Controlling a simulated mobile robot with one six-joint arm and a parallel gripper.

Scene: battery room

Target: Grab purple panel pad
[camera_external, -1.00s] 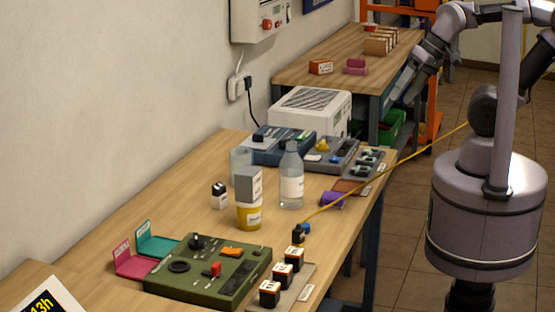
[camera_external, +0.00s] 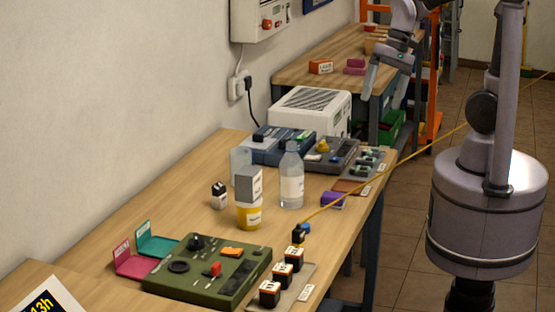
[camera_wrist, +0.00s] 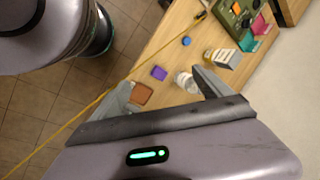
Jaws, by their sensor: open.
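The purple panel pad (camera_external: 332,200) lies near the right edge of the near wooden bench, beside a brown pad (camera_external: 351,186). In the wrist view the purple pad (camera_wrist: 158,73) shows between and just beyond my gripper's fingers, with the brown pad (camera_wrist: 142,94) closer to the left finger. My gripper (camera_external: 384,85) is open and empty, pointing down, well above the bench in the external view. Its spread fingers (camera_wrist: 162,84) show in the wrist view. Nothing covers the purple pad.
A clear bottle (camera_external: 291,175) stands left of the purple pad. A yellow cable (camera_external: 390,170) runs past it from a small dark plug. A grey tray (camera_external: 378,160) with several dark parts lies behind. A green panel (camera_external: 210,270) and orange-black blocks (camera_external: 281,274) sit in front.

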